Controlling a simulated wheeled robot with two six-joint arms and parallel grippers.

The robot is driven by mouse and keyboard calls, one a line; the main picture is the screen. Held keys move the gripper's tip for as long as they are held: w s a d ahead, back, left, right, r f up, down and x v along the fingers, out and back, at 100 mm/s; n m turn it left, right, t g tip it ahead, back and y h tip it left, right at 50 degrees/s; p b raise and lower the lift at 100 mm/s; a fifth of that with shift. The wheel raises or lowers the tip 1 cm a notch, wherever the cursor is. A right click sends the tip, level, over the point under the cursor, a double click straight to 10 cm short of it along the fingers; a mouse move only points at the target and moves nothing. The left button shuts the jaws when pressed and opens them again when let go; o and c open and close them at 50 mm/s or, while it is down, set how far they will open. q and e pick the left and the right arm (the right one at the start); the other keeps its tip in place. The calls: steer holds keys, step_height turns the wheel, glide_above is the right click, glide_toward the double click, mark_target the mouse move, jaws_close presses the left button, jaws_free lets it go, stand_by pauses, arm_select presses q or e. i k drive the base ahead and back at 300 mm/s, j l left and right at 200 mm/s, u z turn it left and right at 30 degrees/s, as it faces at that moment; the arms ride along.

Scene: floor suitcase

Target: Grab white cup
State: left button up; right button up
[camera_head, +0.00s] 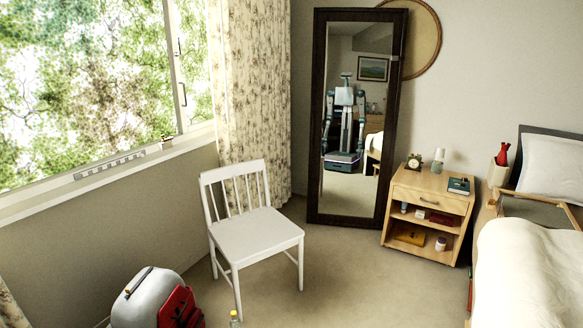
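A small whitish jar-like item (440,243) sits on the nightstand's lowest shelf. Neither of my grippers is directly in view. The mirror (347,188) shows my reflection, with the hands too small to read.
A white chair (252,235) stands left of centre. A clock (414,162) and a dark book (459,186) lie on the nightstand. The bed (530,270) fills the right. Floor between chair and bed is clear.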

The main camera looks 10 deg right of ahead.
mark_target(439, 152)
steer(key=i+l+z, duration=0.1)
steer(key=i+z, duration=0.15)
steer(key=i, duration=0.3)
steer(key=i+z, duration=0.3)
steer(key=i, duration=0.25)
steer(key=i+j+z, duration=0.1)
steer(key=i+z, duration=0.15)
steer(key=i, duration=0.25)
steer(key=i+j+z, duration=0.25)
steer(key=i, duration=0.3)
